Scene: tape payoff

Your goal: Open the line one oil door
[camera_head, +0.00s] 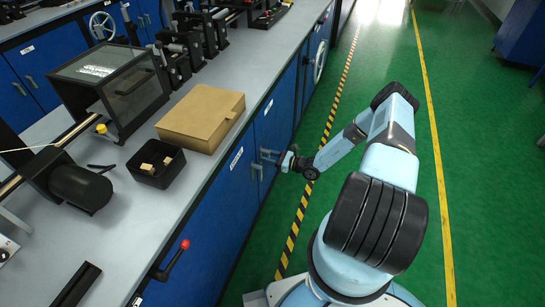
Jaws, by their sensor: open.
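Blue cabinet doors line the front of the grey workbench. Two of them meet near my gripper: a nearer door (236,190) and a farther door (275,118). Each bears a small white label, too small to read, so I cannot tell which is the line one oil door. Both look shut. A grey handle (257,170) is on the nearer door and another handle (268,153) on the farther one. My gripper (284,159) is open right at the handles, level with them. I cannot tell whether its fingers touch or surround a handle.
On the bench (205,170) are a cardboard box (202,117), a black bin (156,165) with small blocks and a machine with a clear cover (112,85). A red-knobbed lever (173,260) sticks out from the bench front. The green floor (365,50) is clear.

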